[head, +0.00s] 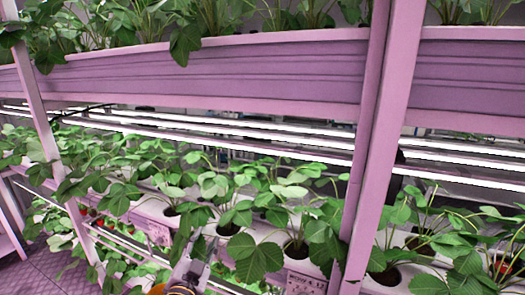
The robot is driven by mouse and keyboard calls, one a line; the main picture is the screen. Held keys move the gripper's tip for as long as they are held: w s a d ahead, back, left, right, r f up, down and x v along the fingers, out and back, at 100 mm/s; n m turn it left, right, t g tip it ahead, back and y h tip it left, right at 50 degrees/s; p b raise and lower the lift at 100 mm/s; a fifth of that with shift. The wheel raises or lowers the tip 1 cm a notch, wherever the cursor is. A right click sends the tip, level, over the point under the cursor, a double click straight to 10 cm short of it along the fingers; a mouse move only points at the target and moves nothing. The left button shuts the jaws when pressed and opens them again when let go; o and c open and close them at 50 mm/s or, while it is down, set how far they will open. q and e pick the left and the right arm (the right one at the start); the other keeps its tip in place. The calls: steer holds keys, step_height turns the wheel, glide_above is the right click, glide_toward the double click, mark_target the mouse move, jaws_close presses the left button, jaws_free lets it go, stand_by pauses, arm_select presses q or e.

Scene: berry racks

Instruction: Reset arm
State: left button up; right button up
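My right gripper is not in view.
A planting trough (150,212) with strawberry plants in round holes runs across the lower part. A pink upper trough (230,75) spans above it, with lit tubes (235,140) between. Pink posts (385,130) stand right and left (43,130). Floor (45,270) shows at lower left.

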arm_select(q)
steer(key=s+a+f+n+g+y, duration=0.1)
steer(key=s+a+f+n+g, duration=0.2)
steer(key=f, duration=0.4)
steer(key=s+a+f+n+g+y, duration=0.2)
steer(key=s+a+f+g, duration=0.1)
steer(key=s+f+g, duration=0.3)
steer(key=s+f+g+h, duration=0.2)
steer(key=s+f+g, duration=0.4)
steer(key=s+f, duration=0.6)
step_height(320, 180, down, 22)
steer(key=s+r+g, duration=0.1)
steer(key=s, duration=0.1)
steer(key=s+f, duration=0.4)
steer(key=f, duration=0.5)
steer(key=s+f, duration=0.3)
steer(key=f, duration=0.5)
steer(key=s+a+f, duration=0.2)
steer(key=s+f, duration=0.4)
steer(key=s, duration=0.3)
steer(key=s+a+f+g, duration=0.1)
steer(key=s+a+f, duration=0.1)
steer(key=s+f, duration=0.4)
steer(key=s, duration=0.3)
steer(key=shift+f+g, duration=0.3)
steer(key=shift+f, duration=0.1)
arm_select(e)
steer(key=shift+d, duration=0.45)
